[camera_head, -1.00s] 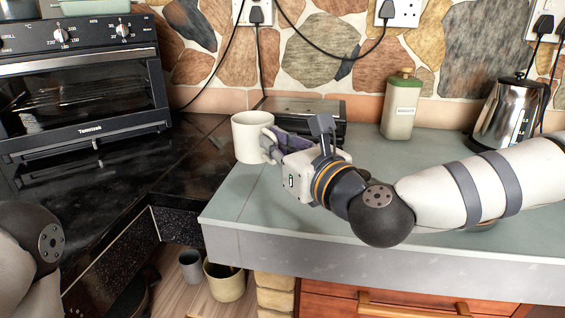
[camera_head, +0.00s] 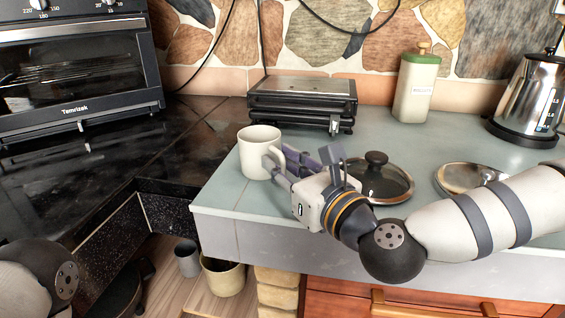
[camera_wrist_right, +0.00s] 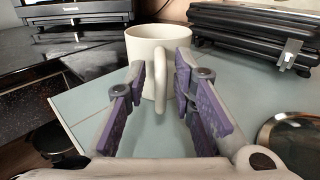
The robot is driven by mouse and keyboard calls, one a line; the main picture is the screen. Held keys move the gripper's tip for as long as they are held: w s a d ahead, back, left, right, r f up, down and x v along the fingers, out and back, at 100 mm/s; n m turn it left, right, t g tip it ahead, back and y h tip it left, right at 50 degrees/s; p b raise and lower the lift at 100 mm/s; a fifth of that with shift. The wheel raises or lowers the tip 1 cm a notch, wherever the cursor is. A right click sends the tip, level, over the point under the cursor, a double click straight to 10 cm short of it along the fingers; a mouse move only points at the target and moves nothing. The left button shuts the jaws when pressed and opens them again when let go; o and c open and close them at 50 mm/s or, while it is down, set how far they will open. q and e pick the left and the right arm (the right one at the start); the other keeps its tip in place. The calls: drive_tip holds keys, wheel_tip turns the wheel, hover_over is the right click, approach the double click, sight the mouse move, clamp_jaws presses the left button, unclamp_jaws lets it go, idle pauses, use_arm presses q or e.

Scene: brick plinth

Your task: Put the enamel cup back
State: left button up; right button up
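The white enamel cup (camera_head: 259,151) stands upright on the grey-green counter (camera_head: 222,190), near its left edge. My right gripper (camera_head: 277,165) is at the cup's right side, with its fingers pointing at the cup. In the right wrist view the cup (camera_wrist_right: 143,47) stands just ahead, its handle (camera_wrist_right: 160,85) facing me. The open purple-padded fingers of my right gripper (camera_wrist_right: 160,75) lie on either side of the handle, with gaps showing. Only a part of my left arm shows at lower left in the head view; its gripper is out of view.
A black grill (camera_head: 301,100) stands behind the cup. A glass lid (camera_head: 385,182) and a round metal-rimmed item (camera_head: 466,177) lie right of the gripper. A green-topped canister (camera_head: 416,88) and a kettle (camera_head: 527,100) stand farther back. A dark lower worktop (camera_head: 100,165) lies left.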

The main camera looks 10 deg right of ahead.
drive_tip(key=shift+r, duration=0.1)
drive_tip(key=shift+r, duration=0.25)
drive_tip(key=v, duration=0.6)
drive_tip(key=shift+f, duration=0.1)
drive_tip(key=s+d+r+p, duration=0.2)
drive_tip(key=s+p, duration=0.2)
drive_tip(key=s, duration=0.1)
drive_tip(key=s+a+f+n+g, duration=0.2)
drive_tip(key=s+f+n+g, duration=0.4)
drive_tip(key=f, duration=0.6)
drive_tip(key=s+a+f+n+g, duration=0.3)
drive_tip(key=s+f+n+g, duration=0.1)
drive_tip(key=s+f+n, duration=0.6)
use_arm(q)
drive_tip(key=w+r+t, duration=0.2)
drive_tip(key=w+r, duration=0.3)
use_arm(e)
drive_tip(key=s+d+f+n+g+h, duration=0.3)
drive_tip(key=s+d+f+n+g, duration=0.1)
drive_tip(key=s+d+f+n, duration=0.2)
drive_tip(key=s+d+f+n+g+h, duration=0.4)
drive_tip(key=s+d+f+n, duration=0.2)
drive_tip(key=s+d, duration=0.5)
drive_tip(key=n, duration=0.2)
drive_tip(key=shift+s+d+f+n+h, duration=0.2)
drive_tip(key=shift+s+f+n+h, duration=0.1)
